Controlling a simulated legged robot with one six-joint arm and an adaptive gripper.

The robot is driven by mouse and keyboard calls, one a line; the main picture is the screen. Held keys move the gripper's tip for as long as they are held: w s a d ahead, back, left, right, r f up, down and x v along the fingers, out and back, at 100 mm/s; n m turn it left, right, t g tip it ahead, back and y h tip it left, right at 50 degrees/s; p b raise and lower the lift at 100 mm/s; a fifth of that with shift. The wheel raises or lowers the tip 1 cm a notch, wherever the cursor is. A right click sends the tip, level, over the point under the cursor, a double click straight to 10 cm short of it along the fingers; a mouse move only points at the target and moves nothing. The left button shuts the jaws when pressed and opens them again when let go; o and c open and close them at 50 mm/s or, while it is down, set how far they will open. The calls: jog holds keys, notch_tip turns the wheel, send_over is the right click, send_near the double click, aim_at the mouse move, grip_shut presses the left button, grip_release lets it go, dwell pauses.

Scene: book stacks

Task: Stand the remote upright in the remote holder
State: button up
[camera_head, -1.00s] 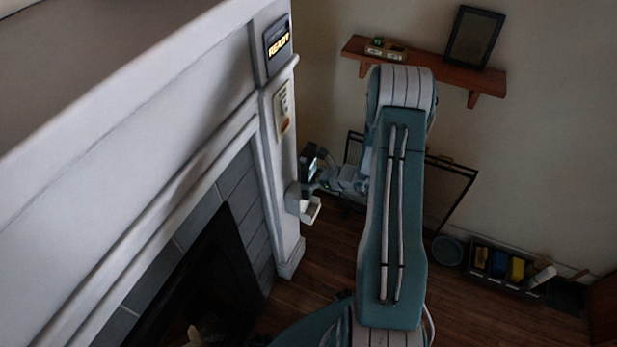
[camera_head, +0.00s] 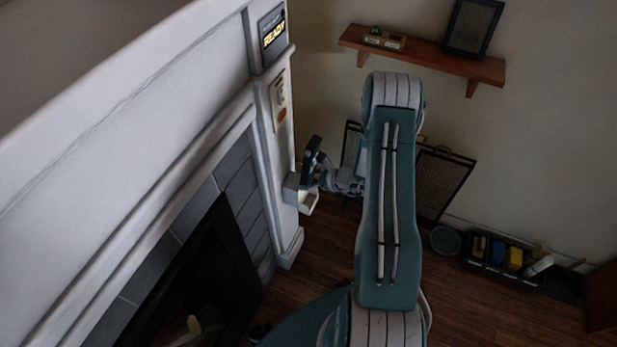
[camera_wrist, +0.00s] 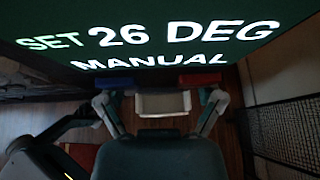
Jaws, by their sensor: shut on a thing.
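The dark remote (camera_head: 312,153) is held in my gripper (camera_head: 322,171) beside the fireplace's right pillar. In the head view it stands roughly upright with a slight tilt. In the wrist view its dark face (camera_wrist: 150,62) fills the top, with white text "SET 26 DEG MANUAL". My gripper's fingers (camera_wrist: 160,98) are shut on it. The white remote holder (camera_head: 308,204) is fixed low on the pillar, just below the remote. It also shows in the wrist view (camera_wrist: 163,104) between the fingers, partly hidden. Remote and holder look apart, though the exact gap is unclear.
The fireplace pillar (camera_head: 282,170) stands close left of my gripper. A lit "READY" panel (camera_head: 272,37) is higher up. A mesh fire screen (camera_head: 440,182) stands behind my arm. A shelf (camera_head: 425,56) is on the back wall. A caddy (camera_head: 500,262) sits on the floor.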

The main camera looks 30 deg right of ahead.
aim_at(304, 194)
jog(key=shift+s+a+f, duration=0.1)
jog(key=shift+a, duration=0.05)
jog(key=shift+w+g+h, duration=0.2)
jog(key=shift+g+h, duration=0.1)
jog(key=shift+g, duration=0.3)
jog(key=shift+s, duration=0.3)
dwell(0.6)
jog(key=shift+w+d, duration=0.1)
jog(key=shift+d, duration=0.2)
jog(key=shift+f, duration=3.9)
jog(key=o, duration=1)
jog(key=shift+f, duration=0.1)
